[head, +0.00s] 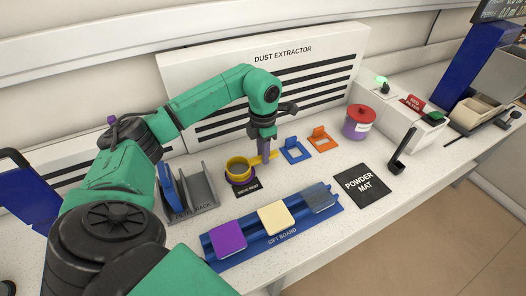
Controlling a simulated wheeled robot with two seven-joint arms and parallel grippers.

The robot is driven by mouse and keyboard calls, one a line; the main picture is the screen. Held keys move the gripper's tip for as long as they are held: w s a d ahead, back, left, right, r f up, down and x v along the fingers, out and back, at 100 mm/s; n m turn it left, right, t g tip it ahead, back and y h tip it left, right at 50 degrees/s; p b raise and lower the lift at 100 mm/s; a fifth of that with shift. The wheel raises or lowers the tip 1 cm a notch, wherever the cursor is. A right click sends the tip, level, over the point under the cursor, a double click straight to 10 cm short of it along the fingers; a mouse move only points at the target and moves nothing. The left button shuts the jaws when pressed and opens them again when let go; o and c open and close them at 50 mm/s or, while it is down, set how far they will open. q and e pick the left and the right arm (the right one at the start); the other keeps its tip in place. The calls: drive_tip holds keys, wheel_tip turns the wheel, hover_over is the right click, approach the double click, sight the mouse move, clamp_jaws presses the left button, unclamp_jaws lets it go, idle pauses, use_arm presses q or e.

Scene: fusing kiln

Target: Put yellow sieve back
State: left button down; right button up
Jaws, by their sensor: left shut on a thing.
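The yellow sieve (238,166) is a round yellow cup with a handle pointing right, in the head view left of centre. It sits over a purple ring stand (241,183) on a small black labelled mat (248,190); whether it rests fully on the ring I cannot tell. My left gripper (265,158) comes down from above and is shut on the sieve's handle, to the right of the cup. The fingertips partly hide the handle. My right gripper is not in view.
A blue sift board (208,246) with purple, cream and grey-blue tiles lies in front. A tile rack (205,204) stands left. Blue (295,151) and orange (323,142) holders are right of the gripper. A red-lidded jar (358,124) and powder mat (362,185) lie further right.

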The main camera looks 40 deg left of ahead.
use_arm(q)
drive_tip(key=shift+f, duration=0.1)
drive_tip(key=c, duration=0.9)
unclamp_jaws()
drive_tip(key=shift+o, duration=1.1)
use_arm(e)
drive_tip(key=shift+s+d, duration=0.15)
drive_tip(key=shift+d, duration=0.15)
use_arm(q)
wheel_tip(320, 180, up, 8)
drive_tip(key=shift+w+r+b, duration=0.1)
drive_tip(key=shift+b, duration=0.8)
wheel_tip(320, 180, up, 4)
drive_tip(key=shift+r+p, duration=0.1)
drive_tip(key=shift+p, duration=0.5)
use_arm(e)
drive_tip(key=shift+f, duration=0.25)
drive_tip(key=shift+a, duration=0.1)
